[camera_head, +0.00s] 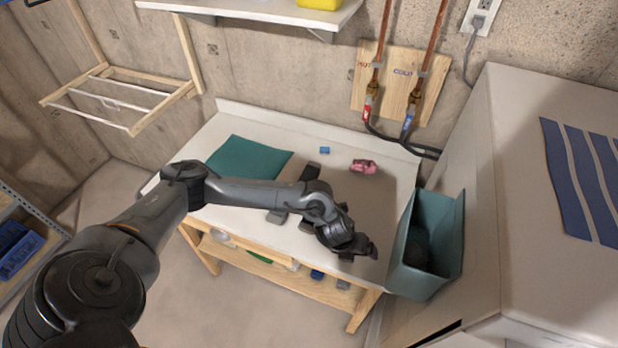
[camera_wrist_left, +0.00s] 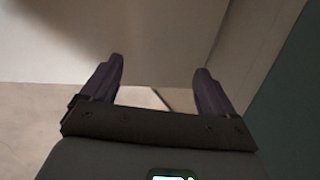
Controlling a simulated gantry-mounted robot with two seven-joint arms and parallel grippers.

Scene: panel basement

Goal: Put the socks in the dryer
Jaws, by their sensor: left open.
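Dark grey pieces that look like socks lie on the white worktop, partly hidden behind my left arm; one (camera_head: 312,172) shows above the arm and one (camera_head: 277,216) below it. My left gripper (camera_head: 368,248) hangs over the worktop's right front end, near a teal bin. In the left wrist view its two fingers (camera_wrist_left: 158,85) are apart, with nothing between them. A large white appliance (camera_head: 545,280), possibly the dryer, stands at the right; I see no door on it. My right gripper is not in view.
The teal bin (camera_head: 451,240) stands between worktop (camera_head: 225,123) and appliance, with something dark inside. A teal cloth (camera_head: 250,160), a small blue block (camera_head: 324,150) and a pink item (camera_head: 363,166) lie on the worktop. A striped blue cloth (camera_head: 565,180) lies on the appliance.

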